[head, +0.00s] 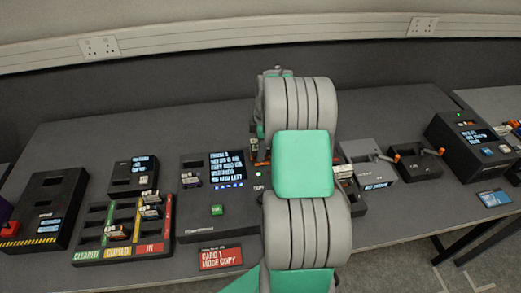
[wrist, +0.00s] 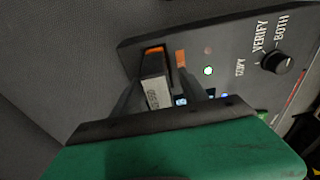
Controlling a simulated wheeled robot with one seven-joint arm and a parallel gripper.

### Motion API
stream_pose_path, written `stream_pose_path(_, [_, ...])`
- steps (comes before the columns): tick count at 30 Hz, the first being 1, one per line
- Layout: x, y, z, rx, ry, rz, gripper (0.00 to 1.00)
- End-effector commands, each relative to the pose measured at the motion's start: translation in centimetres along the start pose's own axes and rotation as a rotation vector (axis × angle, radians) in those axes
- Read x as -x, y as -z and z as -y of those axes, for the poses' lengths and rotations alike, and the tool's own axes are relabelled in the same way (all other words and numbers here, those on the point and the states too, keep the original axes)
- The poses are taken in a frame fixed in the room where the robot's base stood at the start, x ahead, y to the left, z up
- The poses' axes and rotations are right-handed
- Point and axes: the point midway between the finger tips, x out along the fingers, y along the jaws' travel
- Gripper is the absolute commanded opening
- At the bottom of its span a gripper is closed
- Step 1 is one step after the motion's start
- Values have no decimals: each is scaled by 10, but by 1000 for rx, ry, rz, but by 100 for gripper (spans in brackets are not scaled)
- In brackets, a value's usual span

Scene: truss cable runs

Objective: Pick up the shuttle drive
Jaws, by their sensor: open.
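In the wrist view a dark drive (wrist: 155,88) with a white label and an orange end stands at a dark slot in the console panel; I take it as the shuttle drive. My gripper (wrist: 160,80) is open, with one finger on each side of this drive; I cannot tell if they touch it. In the head view my arm covers the gripper and most of this spot. The console (head: 205,228) with a lit screen is partly hidden by my arm. Another small drive (head: 190,179) sits in its left slot.
A tray (head: 90,238) marked CLEARED, COPIED and IN holds several drives. A red card sign (head: 220,258) lies at the front. A grey box (head: 370,165), a black box with orange levers (head: 415,160) and a larger black unit (head: 470,140) stand right. The wrist view shows a knob (wrist: 276,62).

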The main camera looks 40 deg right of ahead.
Motion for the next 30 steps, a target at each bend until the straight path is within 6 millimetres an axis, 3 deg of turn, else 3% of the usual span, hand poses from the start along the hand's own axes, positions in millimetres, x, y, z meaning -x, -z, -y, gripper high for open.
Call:
stream_pose_path(8, [-8,0,0,-2,-2,1,51])
stream_pose_path(27, [-8,0,0,-2,-2,1,0])
stream_pose_path(30, [-8,0,0,-2,-2,1,0])
